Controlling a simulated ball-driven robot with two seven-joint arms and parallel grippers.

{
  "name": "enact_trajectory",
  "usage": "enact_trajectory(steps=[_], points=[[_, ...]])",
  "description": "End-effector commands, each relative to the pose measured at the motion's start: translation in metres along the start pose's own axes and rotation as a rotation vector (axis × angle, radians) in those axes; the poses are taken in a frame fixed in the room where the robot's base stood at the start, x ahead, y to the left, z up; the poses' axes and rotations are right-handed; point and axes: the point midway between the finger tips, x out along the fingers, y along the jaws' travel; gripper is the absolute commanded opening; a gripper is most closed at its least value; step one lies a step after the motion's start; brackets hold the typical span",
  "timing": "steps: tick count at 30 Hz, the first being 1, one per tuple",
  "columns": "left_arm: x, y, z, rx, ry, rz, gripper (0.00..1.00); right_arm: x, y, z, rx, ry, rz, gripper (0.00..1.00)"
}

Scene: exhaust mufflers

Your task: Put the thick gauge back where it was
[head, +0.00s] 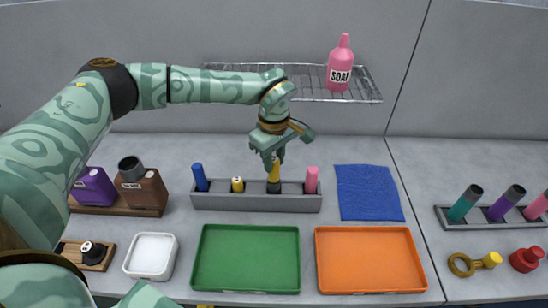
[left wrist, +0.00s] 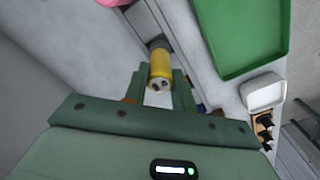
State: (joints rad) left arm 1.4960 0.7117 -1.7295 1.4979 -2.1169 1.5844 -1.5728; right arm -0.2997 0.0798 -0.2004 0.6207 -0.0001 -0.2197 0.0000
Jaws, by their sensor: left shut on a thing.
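A grey rack (head: 215,202) stands behind the trays on the counter. My left gripper (head: 274,156) reaches down over the rack, shut on an upright yellow gauge (head: 274,172) with a dark lower end. That end is at a rack place between a short yellow piece (head: 237,184) and a pink piece (head: 312,178); I cannot tell if it is fully seated. In the left wrist view the yellow gauge (left wrist: 160,68) sits between my fingers (left wrist: 160,90), its marked top toward the camera. A blue piece (head: 199,176) stands at the rack's left end. My right gripper is not in view.
A green tray (head: 246,286) and an orange tray (head: 370,286) lie in front. A blue cloth (head: 368,192) lies right of the rack. A wire shelf (head: 300,90) with a pink soap bottle (head: 340,68) is behind. A brown bottle (head: 142,188) stands left.

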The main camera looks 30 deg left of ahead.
Motion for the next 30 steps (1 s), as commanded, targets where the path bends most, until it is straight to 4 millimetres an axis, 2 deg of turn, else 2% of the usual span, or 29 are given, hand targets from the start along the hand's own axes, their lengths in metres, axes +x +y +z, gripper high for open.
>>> enact_trajectory(steps=[11, 12, 14, 23, 26, 30], points=[[0.009, 0.0, 0.0, 0.0, 0.0, 0.001, 0.06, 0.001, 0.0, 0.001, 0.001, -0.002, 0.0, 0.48], [0.009, 0.0, 0.0, 0.0, 0.0, 0.0, 0.34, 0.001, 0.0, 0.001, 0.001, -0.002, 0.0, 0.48], [0.009, 0.0, 0.0, 0.0, 0.0, 0.0, 0.48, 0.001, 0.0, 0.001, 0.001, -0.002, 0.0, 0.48], [0.007, 0.0, 0.0, 0.0, 0.0, 0.001, 0.48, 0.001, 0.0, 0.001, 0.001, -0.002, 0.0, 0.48], [-0.003, 0.0, 0.0, 0.0, 0.0, 0.002, 0.48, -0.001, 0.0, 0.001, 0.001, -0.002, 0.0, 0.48], [-0.034, 0.001, -0.001, 0.0, 0.002, 0.006, 0.48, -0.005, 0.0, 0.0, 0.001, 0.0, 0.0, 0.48]])
